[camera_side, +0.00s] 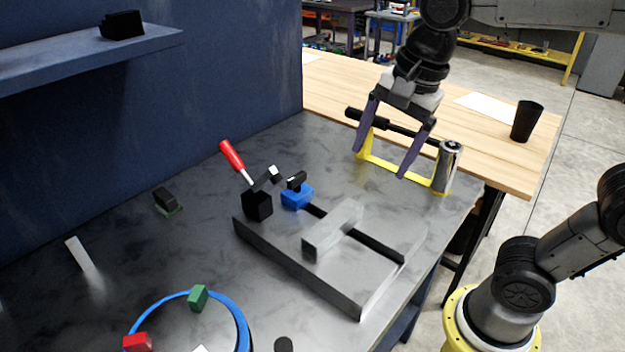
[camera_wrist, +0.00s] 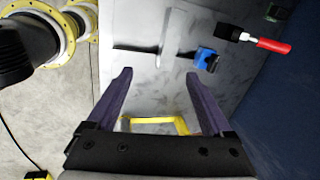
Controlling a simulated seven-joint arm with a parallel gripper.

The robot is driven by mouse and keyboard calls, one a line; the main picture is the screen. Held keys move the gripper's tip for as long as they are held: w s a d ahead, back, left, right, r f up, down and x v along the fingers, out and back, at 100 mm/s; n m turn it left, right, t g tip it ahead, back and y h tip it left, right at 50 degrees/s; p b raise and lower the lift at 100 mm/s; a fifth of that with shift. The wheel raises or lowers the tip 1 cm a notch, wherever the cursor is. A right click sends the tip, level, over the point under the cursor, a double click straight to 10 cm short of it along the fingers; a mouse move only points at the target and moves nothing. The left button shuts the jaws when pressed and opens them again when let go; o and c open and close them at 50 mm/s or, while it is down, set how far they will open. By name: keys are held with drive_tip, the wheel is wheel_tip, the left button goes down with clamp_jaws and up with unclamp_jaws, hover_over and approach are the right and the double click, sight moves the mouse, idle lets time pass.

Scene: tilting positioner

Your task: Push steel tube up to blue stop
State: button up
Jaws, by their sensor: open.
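The steel tube (camera_side: 333,228) is a light grey square bar lying across the dark slot of the grey fixture plate (camera_side: 285,265). The blue stop (camera_side: 297,195) sits at the slot's far left end, with a short gap of slot between it and the tube. It also shows in the wrist view (camera_wrist: 206,60). My gripper (camera_side: 381,163) is open and empty, its purple fingers pointing down beyond the plate, apart from tube and stop. In the wrist view my gripper (camera_wrist: 158,73) has nothing between its fingertips.
A yellow frame (camera_side: 375,157) with a black bar and a shiny cylinder (camera_side: 447,167) stands under and beside my fingers. A red-handled clamp (camera_side: 258,203) stands left of the stop. A blue ring (camera_side: 240,325) with coloured blocks is at the front. A blue wall (camera_side: 230,80) bounds the left.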

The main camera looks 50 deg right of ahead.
drive_tip(key=w+a+f+m+g, duration=0.2)
drive_tip(key=w+a, duration=0.2)
drive_tip(key=w, duration=0.1)
hover_over(312, 238)
wheel_tip(312, 238, down, 4)
drive_tip(key=shift+n+g, duration=0.3)
drive_tip(key=shift+g, duration=0.1)
wheel_tip(312, 238, down, 13)
drive_tip(key=shift+f, duration=0.1)
clamp_jaws()
idle(1.1)
